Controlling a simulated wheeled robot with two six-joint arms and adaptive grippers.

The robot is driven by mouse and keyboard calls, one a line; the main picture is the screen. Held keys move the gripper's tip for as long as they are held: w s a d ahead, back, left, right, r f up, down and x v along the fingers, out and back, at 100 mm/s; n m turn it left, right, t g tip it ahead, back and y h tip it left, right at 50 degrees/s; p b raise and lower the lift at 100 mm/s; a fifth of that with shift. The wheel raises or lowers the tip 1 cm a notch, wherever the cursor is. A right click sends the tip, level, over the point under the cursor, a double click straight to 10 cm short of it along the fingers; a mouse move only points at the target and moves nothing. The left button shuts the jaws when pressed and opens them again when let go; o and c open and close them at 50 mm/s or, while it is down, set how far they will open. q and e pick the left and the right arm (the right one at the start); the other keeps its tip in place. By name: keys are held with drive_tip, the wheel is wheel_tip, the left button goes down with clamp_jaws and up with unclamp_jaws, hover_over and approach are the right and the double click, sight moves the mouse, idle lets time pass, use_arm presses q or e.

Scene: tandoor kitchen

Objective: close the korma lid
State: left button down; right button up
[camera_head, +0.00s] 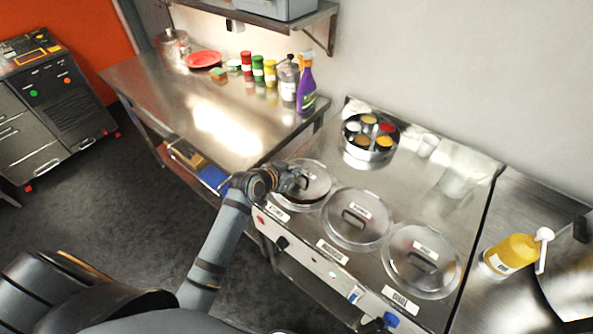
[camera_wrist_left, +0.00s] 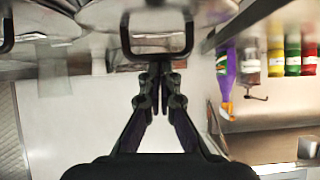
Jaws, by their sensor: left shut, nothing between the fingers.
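Three round clear lids with dark handles and small labels sit in a row on the steel counter: a left lid (camera_head: 318,192), a middle lid (camera_head: 342,232) and a right lid (camera_head: 405,277). The label words are too small to read, so I cannot tell which is korma. My left gripper (camera_head: 300,181) is at the left lid and partly covers it. In the left wrist view my left gripper (camera_wrist_left: 160,78) is shut and empty, its tips just by a dark loop handle (camera_wrist_left: 157,58). I cannot tell whether they touch, or whether this lid lies fully flat. My right gripper is not in view.
A round spice tin (camera_head: 350,151) stands behind the lids. A purple spray bottle (camera_head: 306,90) and several coloured jars stand on the back-left table (camera_head: 160,100). A yellow pump bottle (camera_head: 512,255) stands at the right.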

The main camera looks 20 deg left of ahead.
sight(293, 186)
use_arm(q)
drive_tip(key=shift+s+a+f+b, duration=0.1)
drive_tip(key=shift+s+f+b, duration=0.15)
drive_tip(key=shift+f, duration=0.25)
drive_tip(key=shift+s+a+f+b, duration=0.1)
drive_tip(key=shift+f+b, duration=0.25)
drive_tip(key=shift+f, duration=0.15)
drive_tip(key=shift+s+f+t, duration=0.25)
drive_tip(key=shift+t, duration=0.05)
drive_tip(key=shift+s+f, duration=0.15)
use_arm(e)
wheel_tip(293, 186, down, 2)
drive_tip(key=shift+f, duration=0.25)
